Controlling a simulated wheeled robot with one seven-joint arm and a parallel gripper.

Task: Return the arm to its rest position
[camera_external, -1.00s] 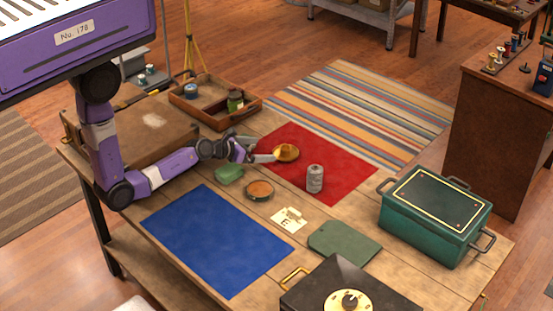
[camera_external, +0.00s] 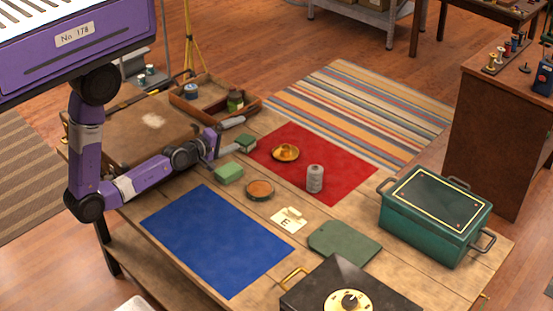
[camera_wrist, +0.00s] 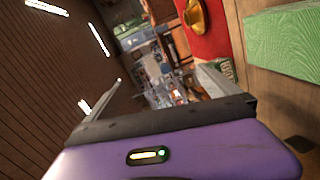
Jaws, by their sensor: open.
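My gripper (camera_external: 234,137) is open and empty, above the wooden table (camera_external: 180,266) near the left edge of the red mat (camera_external: 357,168). In the wrist view its two fingers (camera_wrist: 165,92) stand wide apart with nothing between them. A brass, dish-like piece (camera_external: 286,153) sits on the red mat, apart from the fingers; it also shows at the top of the wrist view (camera_wrist: 194,18). A green block (camera_external: 229,173) lies on the table close by the gripper, and a smaller dark green block (camera_external: 245,143) lies near the fingertips.
A wooden tray (camera_external: 216,122) with jars stands behind the gripper. A grey spool (camera_external: 315,179) stands on the red mat. A round orange-brown dish (camera_external: 260,189) and a blue mat (camera_external: 217,240) lie in front. A green lidded box (camera_external: 436,214) stands at the right.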

